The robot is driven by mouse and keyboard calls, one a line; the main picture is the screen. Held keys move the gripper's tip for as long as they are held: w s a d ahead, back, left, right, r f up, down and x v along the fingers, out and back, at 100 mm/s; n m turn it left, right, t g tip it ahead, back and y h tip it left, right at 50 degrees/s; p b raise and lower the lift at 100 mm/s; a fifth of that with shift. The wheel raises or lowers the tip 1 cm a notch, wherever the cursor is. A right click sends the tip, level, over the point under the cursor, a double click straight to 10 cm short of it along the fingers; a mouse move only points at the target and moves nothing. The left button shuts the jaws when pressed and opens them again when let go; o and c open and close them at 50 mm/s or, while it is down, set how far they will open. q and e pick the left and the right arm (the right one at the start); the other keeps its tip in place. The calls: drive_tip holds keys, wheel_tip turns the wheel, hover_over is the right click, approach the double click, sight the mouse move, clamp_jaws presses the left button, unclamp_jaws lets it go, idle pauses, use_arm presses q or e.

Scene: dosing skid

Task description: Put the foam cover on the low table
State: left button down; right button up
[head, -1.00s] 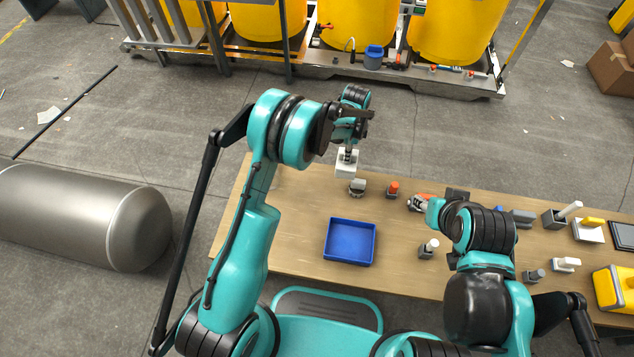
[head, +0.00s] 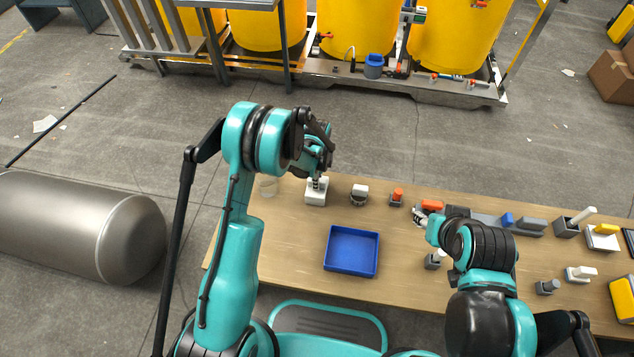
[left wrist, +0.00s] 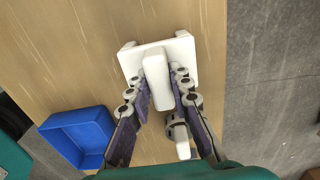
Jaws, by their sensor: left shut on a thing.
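The foam cover (head: 316,192) is a white block with a raised grip on top. In the left wrist view the same white cover (left wrist: 181,62) shows its grip between the two fingers. My left gripper (head: 317,178) is shut on that grip. The cover is over the left part of the wooden low table (head: 290,235), at or just above its top; I cannot tell if it touches. My right gripper (head: 421,219) is over the table beside an orange part; its fingers are too small to read.
A blue tray (head: 351,250) stands in front of the cover. A grey and white fitting (head: 359,194) and an orange-topped part (head: 397,197) stand to its right. Several small parts fill the table's right side.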

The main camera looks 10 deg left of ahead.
use_arm(q)
drive_tip(key=shift+r, duration=0.1)
drive_tip(key=c, duration=1.4)
unclamp_jaws()
